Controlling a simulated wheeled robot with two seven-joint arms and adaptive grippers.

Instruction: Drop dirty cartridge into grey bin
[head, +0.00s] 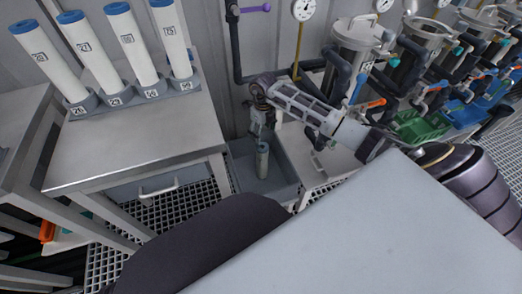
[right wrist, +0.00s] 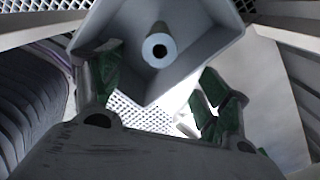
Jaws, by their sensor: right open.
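The dirty cartridge (head: 262,162), a grey-green tube, is end-up within the outline of the grey bin (head: 282,178) in the head view. In the right wrist view the cartridge's round end with a dark hole (right wrist: 158,48) shows inside the bin's walls (right wrist: 205,48). I cannot tell whether it rests on the bin floor. My right gripper (head: 262,137) is above the bin, its green-padded fingers open and apart from the cartridge in the wrist view. My left gripper is not in view.
A steel table (head: 140,150) at the left carries a grey rack (head: 115,99) of white, blue-capped cartridges (head: 90,52). Steel vessels (head: 355,45) with pipes line the wall at the right. Green (head: 422,127) and blue crates (head: 470,112) stand beyond my right arm.

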